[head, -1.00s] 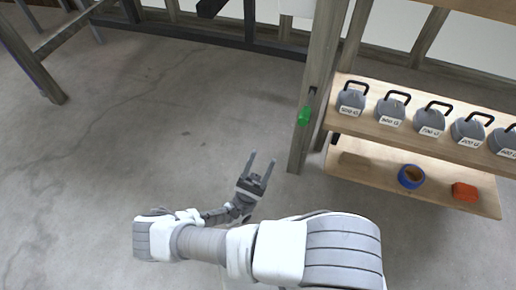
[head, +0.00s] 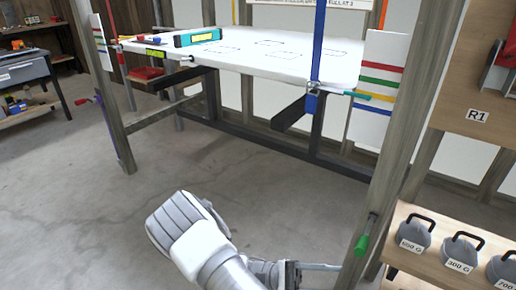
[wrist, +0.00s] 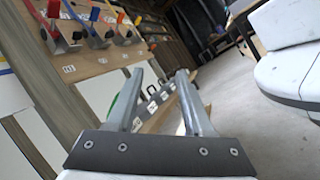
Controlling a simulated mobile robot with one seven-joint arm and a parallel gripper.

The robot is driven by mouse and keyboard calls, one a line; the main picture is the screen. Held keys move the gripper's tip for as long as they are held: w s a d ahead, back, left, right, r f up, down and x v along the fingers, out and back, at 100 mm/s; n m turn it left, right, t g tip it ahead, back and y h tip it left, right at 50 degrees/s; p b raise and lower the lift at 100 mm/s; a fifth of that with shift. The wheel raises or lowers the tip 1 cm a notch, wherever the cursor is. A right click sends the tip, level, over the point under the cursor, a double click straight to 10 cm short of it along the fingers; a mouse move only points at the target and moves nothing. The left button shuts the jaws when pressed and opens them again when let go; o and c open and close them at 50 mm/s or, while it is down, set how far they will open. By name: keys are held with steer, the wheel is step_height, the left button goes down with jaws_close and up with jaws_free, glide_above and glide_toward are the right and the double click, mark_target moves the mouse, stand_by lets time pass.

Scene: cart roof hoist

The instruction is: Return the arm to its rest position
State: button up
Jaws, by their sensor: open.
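My gripper (wrist: 160,100) shows in the wrist view with its two fingers apart and nothing between them. In the head view the fingers of my gripper (head: 318,267) show low in the picture, pointing right toward the wooden post with the green handle. My arm bends up from the bottom edge of the head view, with its elbow over bare floor. Part of the wrist is hidden behind the arm. No contact between the fingers and the post can be made out.
A wooden post (head: 392,150) with a green handle (head: 362,245) stands right of my gripper. A shelf (head: 425,262) with labelled grey weights (head: 459,254) is at lower right. Concrete floor (head: 130,215) is clear at left.

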steer(key=s+r+m+t+y+p, duration=0.1)
steer(key=r+t+y+p, duration=0.3)
steer(key=r, duration=1.3)
steer(key=s+a+r+m+t+y+p, duration=0.1)
steer(key=r+t+y+p, duration=0.3)
steer(key=r+y+p, duration=0.6)
steer(key=s+a+r+m+t+y+p, duration=0.1)
steer(key=s+r+m+t+y+p, duration=0.2)
steer(key=r+p, duration=1.1)
step_height(320, 180, up, 10)
steer(key=t+y, duration=0.2)
steer(key=y, duration=0.2)
steer(key=shift+s+f+m+p, duration=0.15)
steer(key=shift+f+m+p, duration=0.05)
steer(key=shift+m+p, duration=0.1)
steer(key=shift+d, duration=0.2)
